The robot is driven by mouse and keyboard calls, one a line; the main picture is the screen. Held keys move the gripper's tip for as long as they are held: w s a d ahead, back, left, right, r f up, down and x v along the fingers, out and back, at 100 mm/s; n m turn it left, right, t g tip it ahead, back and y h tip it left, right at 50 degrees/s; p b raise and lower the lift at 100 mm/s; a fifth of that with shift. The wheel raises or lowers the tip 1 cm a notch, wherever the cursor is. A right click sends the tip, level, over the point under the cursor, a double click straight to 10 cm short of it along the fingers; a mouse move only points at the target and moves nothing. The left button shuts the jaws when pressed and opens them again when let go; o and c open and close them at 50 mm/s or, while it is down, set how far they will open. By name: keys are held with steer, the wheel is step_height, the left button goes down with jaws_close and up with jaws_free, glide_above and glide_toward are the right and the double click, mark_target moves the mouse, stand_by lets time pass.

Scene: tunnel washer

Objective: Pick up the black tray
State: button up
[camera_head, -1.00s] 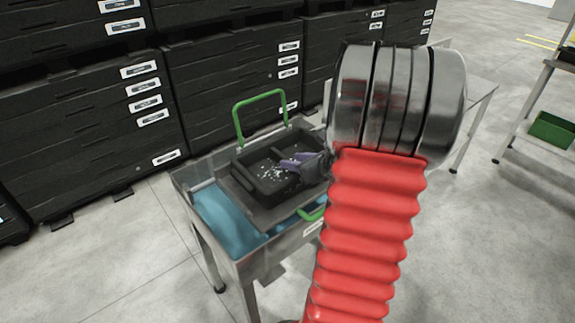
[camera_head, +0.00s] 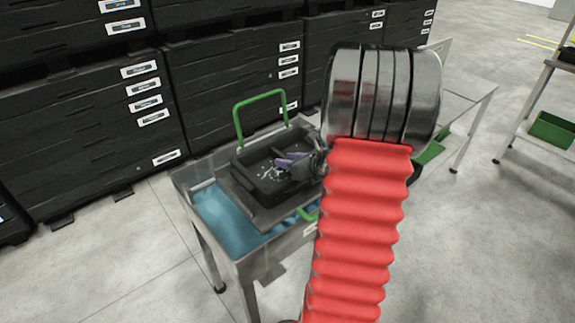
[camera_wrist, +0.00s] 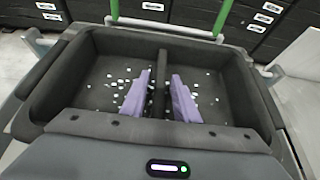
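The black tray (camera_head: 249,182) sits on a dark plate in the metal washer basin. In the wrist view the tray (camera_wrist: 82,42) fills most of the picture. A divider (camera_wrist: 162,58) splits it into two compartments, with white bits scattered on the floor. My gripper (camera_head: 284,160) reaches into the tray from the right in the head view. In the wrist view my gripper's purple fingers (camera_wrist: 161,75) stand on either side of the divider, with a narrow gap showing; they look open. How deep the fingertips reach is hard to tell.
The basin (camera_head: 262,248) holds blue water beside the tray. A green handle (camera_head: 262,96) rises behind the tray, and another green handle (camera_head: 309,214) is in front. Black drawer cabinets (camera_head: 225,90) stand behind. A green bin (camera_head: 552,130) sits on a shelf at right.

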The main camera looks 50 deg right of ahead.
jaws_close()
stand_by(0.3)
steer(key=shift+s+r, duration=0.1)
steer(key=shift+s+r, duration=0.35)
steer(key=shift+r, duration=0.05)
steer(key=v, duration=1.5)
steer(key=shift+a, duration=0.1)
